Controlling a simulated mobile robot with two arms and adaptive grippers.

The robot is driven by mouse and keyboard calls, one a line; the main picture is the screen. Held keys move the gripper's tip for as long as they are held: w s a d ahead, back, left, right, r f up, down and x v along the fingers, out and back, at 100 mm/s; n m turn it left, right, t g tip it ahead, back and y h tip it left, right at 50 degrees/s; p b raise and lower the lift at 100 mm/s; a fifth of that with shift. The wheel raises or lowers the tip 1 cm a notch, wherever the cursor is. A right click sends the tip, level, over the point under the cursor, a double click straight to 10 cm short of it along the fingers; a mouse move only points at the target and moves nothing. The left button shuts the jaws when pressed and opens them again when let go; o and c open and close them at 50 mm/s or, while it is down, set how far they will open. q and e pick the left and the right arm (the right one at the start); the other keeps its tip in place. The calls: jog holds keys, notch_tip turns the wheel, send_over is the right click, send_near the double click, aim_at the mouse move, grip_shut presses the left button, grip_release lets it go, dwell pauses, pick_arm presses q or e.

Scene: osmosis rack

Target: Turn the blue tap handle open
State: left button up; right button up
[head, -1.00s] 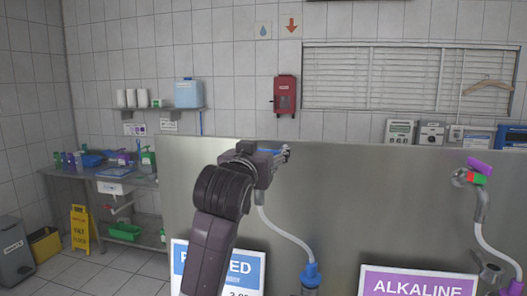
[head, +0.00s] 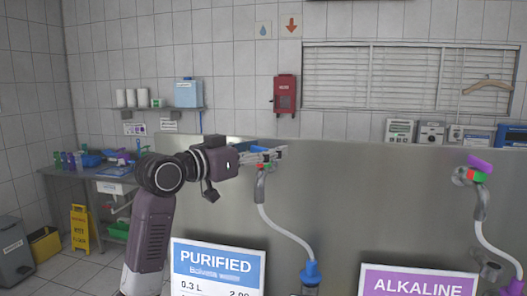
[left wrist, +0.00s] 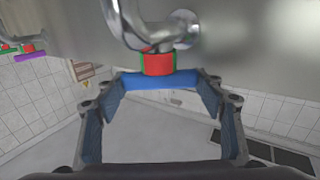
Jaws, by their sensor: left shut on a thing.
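The blue tap handle (head: 254,147) is a short bar on top of the left metal tap in the head view, partly covered by my left gripper (head: 276,155). The left wrist view shows the handle (left wrist: 160,81) spanning between my gripper's two finger pads, below a red and green collar (left wrist: 158,64) on the curved pipe. My left gripper is shut on the handle's ends and comes in from the left. My right gripper is out of view.
A second tap with a purple handle (head: 480,164) stands at the right above the ALKALINE sign (head: 418,284). The steel panel (head: 370,205) between the taps is clear. A cluttered side table (head: 90,175) stands at the left.

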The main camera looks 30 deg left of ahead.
pick_arm(q)
jog(key=m+h, duration=0.1)
jog(key=m+g+h, duration=0.1)
jog(key=h, duration=0.1)
jog(key=shift+a+f+h+b, duration=0.1)
jog(key=shift+a+h+b, duration=0.05)
jog(key=shift+h+b, duration=0.15)
jog(key=shift+w+m+g+h, duration=0.1)
jog(key=shift+m+g+h, duration=0.8)
jog(key=shift+m+h, duration=0.1)
jog(key=m+g+h, duration=0.2)
jog(key=m+g+h+p, duration=0.1)
jog(key=shift+r+g+h, duration=0.25)
jog(key=shift+g+h, duration=0.05)
jog(key=shift+m+g+h, duration=0.9)
jog(key=shift+m+g, duration=0.3)
jog(key=shift+g, duration=0.3)
jog(key=shift+f+m+g+h, duration=0.15)
jog(key=shift+m+g+h, duration=0.15)
jog(key=shift+m+g, duration=0.3)
jog(key=o, duration=1)
jog(key=shift+o, duration=0.8)
jog(key=shift+s+d+r, duration=0.2)
jog(key=shift+s+d, duration=0.1)
